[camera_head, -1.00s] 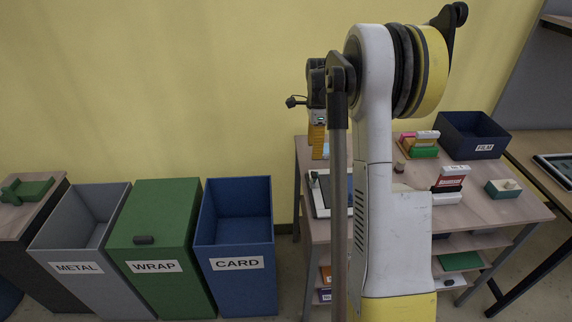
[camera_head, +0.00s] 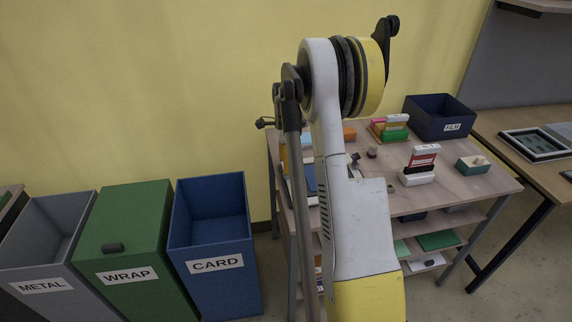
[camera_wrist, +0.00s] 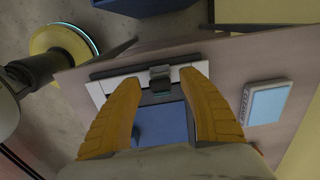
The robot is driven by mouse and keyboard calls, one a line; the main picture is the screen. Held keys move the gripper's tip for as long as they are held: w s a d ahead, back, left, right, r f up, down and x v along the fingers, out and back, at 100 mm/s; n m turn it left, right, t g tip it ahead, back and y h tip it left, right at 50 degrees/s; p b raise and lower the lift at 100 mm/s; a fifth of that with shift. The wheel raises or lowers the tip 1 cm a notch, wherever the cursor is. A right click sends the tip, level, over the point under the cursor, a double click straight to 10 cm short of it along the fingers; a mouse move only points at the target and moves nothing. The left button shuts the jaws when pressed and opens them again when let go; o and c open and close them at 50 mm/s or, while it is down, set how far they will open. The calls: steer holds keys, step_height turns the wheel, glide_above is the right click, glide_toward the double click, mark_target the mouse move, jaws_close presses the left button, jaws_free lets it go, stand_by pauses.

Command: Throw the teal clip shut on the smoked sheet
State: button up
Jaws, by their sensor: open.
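In the wrist view a pale frame (camera_wrist: 100,84) with a dark strip holds a blue panel (camera_wrist: 162,124). A small dark clip (camera_wrist: 160,74) sits at the middle of the frame's edge, with a teal-looking part under it. Whether this clip is open or shut is hard to tell. My gripper (camera_wrist: 162,80) is open, its two yellow fingers on either side of the clip with space between. Contact with the frame cannot be told. In the head view my arm hides most of the blue panel (camera_head: 309,177) and the clip. I cannot make out a smoked sheet for certain.
A light blue box (camera_wrist: 268,102) lies right of the frame. On the table stand a FILM bin (camera_head: 440,118), card stacks (camera_head: 420,165) and a teal box (camera_head: 473,165). CARD (camera_head: 215,235), WRAP (camera_head: 125,250) and METAL bins (camera_head: 45,245) stand left. Another frame (camera_head: 535,146) lies on the right-hand table.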

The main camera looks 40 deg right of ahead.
mark_target(299, 174)
jaws_close()
steer(key=shift+s+d, duration=0.1)
steer(key=y, duration=0.1)
steer(key=d+t+y, duration=0.1)
steer(key=shift+s+f+t+y, duration=0.1)
steer(key=shift+s+t+y, duration=0.2)
steer(key=shift+y, duration=0.1)
steer(key=shift+s+d+f+t+y+b, duration=0.15)
steer(key=shift+d+t+y, duration=0.15)
steer(key=shift+y, duration=0.25)
steer(key=shift+s+d+f+t+y+b, duration=0.1)
steer(key=shift+d+f+t+y+b, duration=0.1)
steer(key=shift+t+y, duration=0.3)
steer(key=t+y+b, duration=0.1)
steer(key=y, duration=0.1)
steer(key=d+f+t+y+b, duration=0.1)
steer(key=shift+s+d+f+y, duration=0.1)
steer(key=shift+s+y, duration=0.25)
steer(key=shift+s+d+f+t+y+b, duration=0.15)
steer(key=shift+f+t+y+b, duration=0.1)
steer(key=shift+t+y+b, duration=0.4)
steer(key=shift+s+d+f+t+y+b, duration=0.1)
steer(key=shift+f+t+y+b, duration=0.2)
steer(key=shift+y+b, duration=0.5)
steer(key=shift+y, duration=0.35)
steer(key=shift+r, duration=0.1)
